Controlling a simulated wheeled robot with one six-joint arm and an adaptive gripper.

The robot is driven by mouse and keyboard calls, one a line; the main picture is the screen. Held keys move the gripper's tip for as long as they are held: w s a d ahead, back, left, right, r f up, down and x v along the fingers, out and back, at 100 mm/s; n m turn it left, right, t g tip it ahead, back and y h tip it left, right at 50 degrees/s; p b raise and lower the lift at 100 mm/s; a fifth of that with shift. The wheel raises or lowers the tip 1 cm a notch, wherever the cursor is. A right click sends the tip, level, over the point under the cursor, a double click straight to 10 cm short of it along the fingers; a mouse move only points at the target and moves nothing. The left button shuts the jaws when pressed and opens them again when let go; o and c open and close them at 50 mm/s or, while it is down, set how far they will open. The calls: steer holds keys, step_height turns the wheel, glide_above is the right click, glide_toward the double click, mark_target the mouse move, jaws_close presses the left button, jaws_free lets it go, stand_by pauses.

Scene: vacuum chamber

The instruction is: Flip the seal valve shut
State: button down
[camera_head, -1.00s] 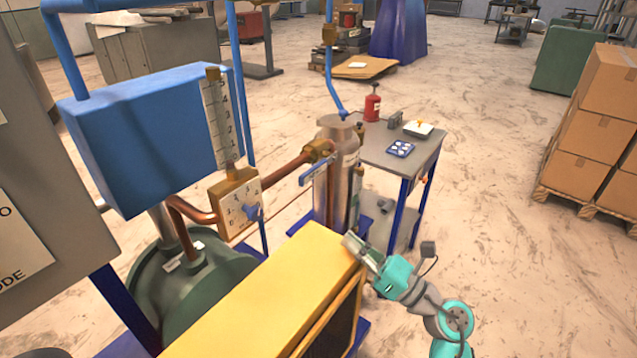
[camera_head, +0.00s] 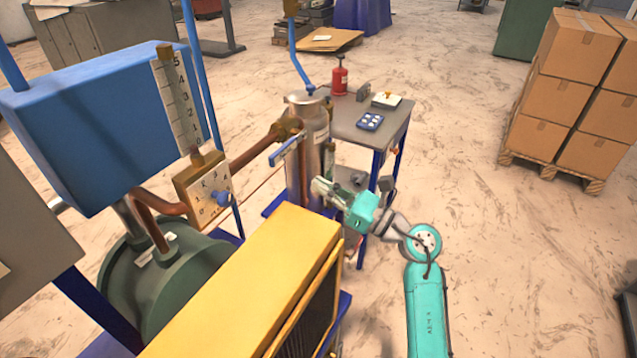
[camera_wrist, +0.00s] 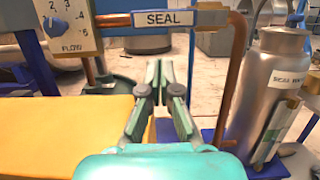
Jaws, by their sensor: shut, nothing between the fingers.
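The seal valve's blue lever (camera_head: 285,151) carries a pale label and sits on the copper pipe by a brass fitting (camera_head: 287,128), left of the steel cylinder. In the wrist view the lever (camera_wrist: 112,20) lies roughly level across the top, with a plate (camera_wrist: 178,18) reading "SEAL". My gripper (camera_head: 319,187) is shut and empty, to the right of and below the lever in the head view. In the wrist view its fingertips (camera_wrist: 160,66) point up below the label, apparently apart from the lever.
The steel cylinder (camera_wrist: 270,85) stands close on the right. The yellow cabinet (camera_head: 245,285) lies below and left of the gripper. A numbered dial with a blue knob (camera_head: 222,198) is left of the lever. A grey table (camera_head: 350,128) with small items stands behind. Open floor lies right.

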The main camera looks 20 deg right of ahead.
mark_target(289, 147)
steer(key=x, duration=0.8)
